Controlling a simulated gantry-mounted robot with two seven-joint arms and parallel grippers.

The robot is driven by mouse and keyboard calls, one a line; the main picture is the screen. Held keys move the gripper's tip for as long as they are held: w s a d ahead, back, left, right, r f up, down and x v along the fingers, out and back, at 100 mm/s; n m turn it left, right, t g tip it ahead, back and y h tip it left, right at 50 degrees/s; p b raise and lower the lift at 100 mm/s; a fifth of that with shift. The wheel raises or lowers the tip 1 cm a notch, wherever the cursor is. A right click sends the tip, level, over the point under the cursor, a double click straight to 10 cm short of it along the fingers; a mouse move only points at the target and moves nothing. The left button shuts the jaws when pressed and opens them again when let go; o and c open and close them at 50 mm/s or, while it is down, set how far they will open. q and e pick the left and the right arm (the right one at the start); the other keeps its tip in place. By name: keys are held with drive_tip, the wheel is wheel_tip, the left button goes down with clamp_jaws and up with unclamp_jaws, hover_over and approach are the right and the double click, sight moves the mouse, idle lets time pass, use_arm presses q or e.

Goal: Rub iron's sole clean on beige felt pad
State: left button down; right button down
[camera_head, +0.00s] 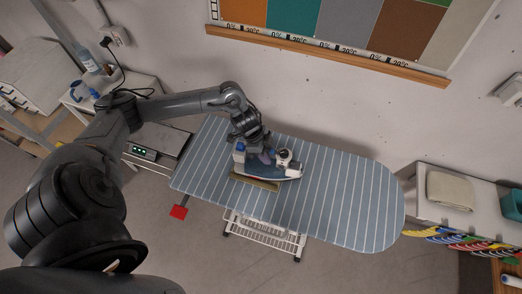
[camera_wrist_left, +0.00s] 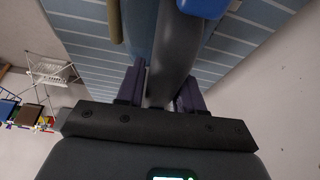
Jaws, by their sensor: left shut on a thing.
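The iron (camera_head: 289,171), blue and white, is on the striped ironing board (camera_head: 340,190), with its narrow end toward the right. The beige felt pad (camera_head: 256,184) shows as a strip along the iron's near left edge; the iron hides the rest. I cannot tell whether the sole touches the pad. My left gripper (camera_head: 258,151) is shut on the iron's handle from above. In the left wrist view, the dark handle (camera_wrist_left: 174,55) is between the fingers of my left gripper (camera_wrist_left: 160,90), and a beige edge of the pad (camera_wrist_left: 115,22) shows at the top. My right gripper is not in view.
A side table with a flat grey device (camera_head: 158,142) stands left of the board. A shelf with a folded beige cloth (camera_head: 449,190) is at the right. A white wire rack (camera_head: 265,235) is below the board. The board's right half is clear.

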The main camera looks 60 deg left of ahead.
sight(271, 150)
use_arm(q)
drive_tip(key=shift+w+d+r, duration=0.1)
drive_tip(key=shift+w+d, duration=0.1)
drive_tip(key=shift+d, duration=0.05)
drive_tip(key=shift+r, duration=2.55)
